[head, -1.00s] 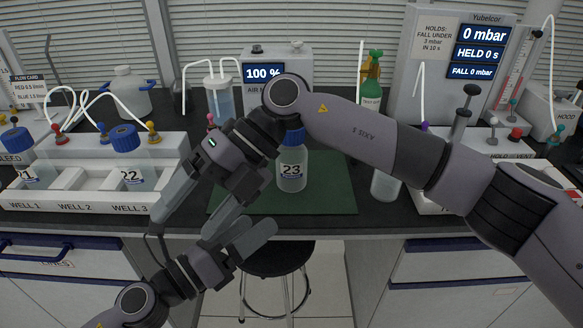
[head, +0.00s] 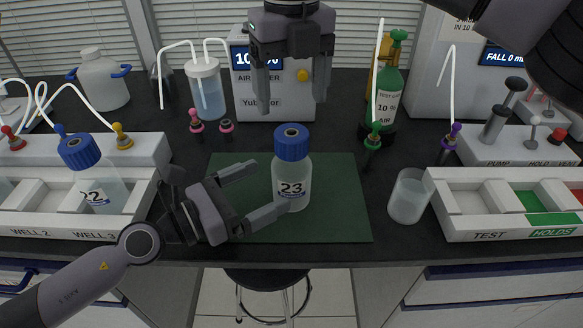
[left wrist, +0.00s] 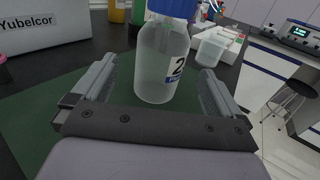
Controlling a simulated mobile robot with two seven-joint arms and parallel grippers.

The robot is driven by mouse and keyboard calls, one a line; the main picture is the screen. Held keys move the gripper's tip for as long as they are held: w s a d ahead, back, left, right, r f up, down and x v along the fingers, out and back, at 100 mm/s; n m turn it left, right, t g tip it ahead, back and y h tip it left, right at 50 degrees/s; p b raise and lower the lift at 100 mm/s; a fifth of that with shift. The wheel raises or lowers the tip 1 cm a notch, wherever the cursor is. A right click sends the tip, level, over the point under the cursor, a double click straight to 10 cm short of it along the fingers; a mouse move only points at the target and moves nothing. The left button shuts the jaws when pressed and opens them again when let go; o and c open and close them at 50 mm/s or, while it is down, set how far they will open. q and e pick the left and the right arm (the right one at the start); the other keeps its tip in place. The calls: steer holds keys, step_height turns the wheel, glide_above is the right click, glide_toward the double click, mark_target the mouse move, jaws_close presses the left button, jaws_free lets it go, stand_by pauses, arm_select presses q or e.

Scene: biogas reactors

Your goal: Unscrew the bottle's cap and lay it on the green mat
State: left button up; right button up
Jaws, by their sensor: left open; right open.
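The bottle (head: 292,190), labelled 23, stands upright on the green mat (head: 340,215) with its blue cap (head: 292,142) on. My left gripper (head: 265,192) is low over the mat, open, its fingers pointing right toward the bottle's body. In the left wrist view the bottle (left wrist: 158,75) stands between and beyond the two open fingers; the top of its cap is cut off. My right gripper (head: 291,100) points down from above, open and empty, above and behind the cap in the picture.
At left, a white rack (head: 130,222) holds bottle 22 (head: 98,185). A clear beaker (head: 408,196) stands right of the mat, beside a rack marked TEST and HOLDS (head: 480,236). A green gas cylinder (head: 386,95) and pink fittings (head: 196,122) stand behind. The mat's right part is clear.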

mark_target(290, 175)
arm_select(q)
steer(key=shift+w+d+r, duration=0.1)
steer(key=shift+w+d, duration=0.05)
steer(key=shift+d, duration=0.25)
arm_select(e)
steer(key=shift+s, duration=0.15)
arm_select(q)
steer(key=shift+x, duration=2.75)
jaws_close()
arm_select(e)
steer(key=m, duration=1.1)
steer(key=shift+m, duration=0.3)
steer(key=m, duration=0.4)
steer(key=shift+m, duration=0.3)
steer(key=m, duration=0.6)
steer(key=shift+f, duration=4)
